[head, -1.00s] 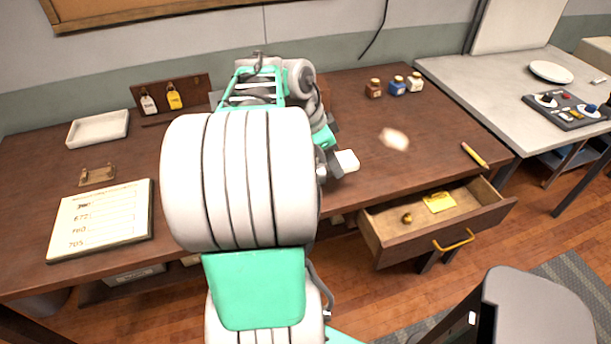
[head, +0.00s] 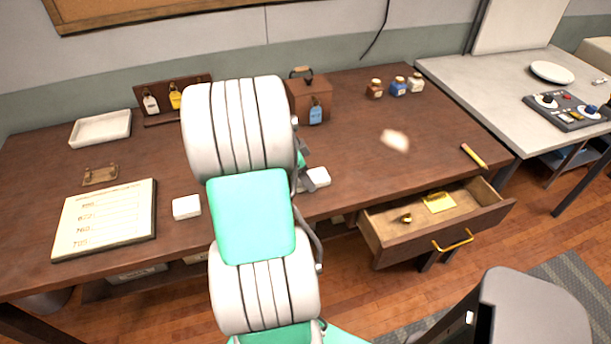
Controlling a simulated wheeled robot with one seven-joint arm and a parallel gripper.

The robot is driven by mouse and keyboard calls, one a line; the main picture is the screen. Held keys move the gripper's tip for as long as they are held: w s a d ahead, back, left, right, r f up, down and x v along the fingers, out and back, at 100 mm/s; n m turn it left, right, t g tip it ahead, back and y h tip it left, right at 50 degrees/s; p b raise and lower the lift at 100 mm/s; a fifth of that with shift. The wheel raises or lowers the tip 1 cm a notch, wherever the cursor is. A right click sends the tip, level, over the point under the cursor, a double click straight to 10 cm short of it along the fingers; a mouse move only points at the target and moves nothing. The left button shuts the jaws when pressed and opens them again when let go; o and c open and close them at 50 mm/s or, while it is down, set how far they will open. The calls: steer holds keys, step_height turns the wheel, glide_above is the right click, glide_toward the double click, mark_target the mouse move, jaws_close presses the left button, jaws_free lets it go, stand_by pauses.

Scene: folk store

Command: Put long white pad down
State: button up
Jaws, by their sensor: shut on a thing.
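A white tray (head: 101,129), a brown box (head: 307,99) and small jars (head: 398,86) stand further back.

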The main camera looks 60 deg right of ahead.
steer(key=shift+s+a+f+b, duration=0.1)
steer(key=shift+a+f+b, duration=0.15)
steer(key=shift+f+b, duration=0.25)
steer(key=o, duration=0.8)
steer(key=shift+f, duration=0.2)
steer(key=o, duration=0.4)
steer(key=shift+a+f, duration=0.1)
steer(key=shift+f, duration=0.1)
steer(key=shift+r, duration=0.1)
steer(key=d+p+v, duration=0.1)
steer(key=v, duration=1.2)
steer(key=w+a+r+n+t, duration=0.2)
steer(key=w+a+n, duration=0.5)
steer(key=a+n, duration=0.15)
steer(key=a+f+n+t+y, duration=0.1)
steer(key=a+n, duration=0.5)
steer(key=a, duration=0.4)
steer(key=w+a+f+n+t+y, duration=0.1)
steer(key=a+n+t, duration=0.1)
steer(key=a+n, duration=0.4)
steer(key=a+f+n+t+y, duration=0.1)
steer(key=a+n, duration=0.5)
steer(key=a, duration=0.9)
steer(key=shift+w+f+n+t, duration=0.2)
steer(key=shift+f+n+t, duration=0.1)
steer(key=shift+f+n, duration=0.05)
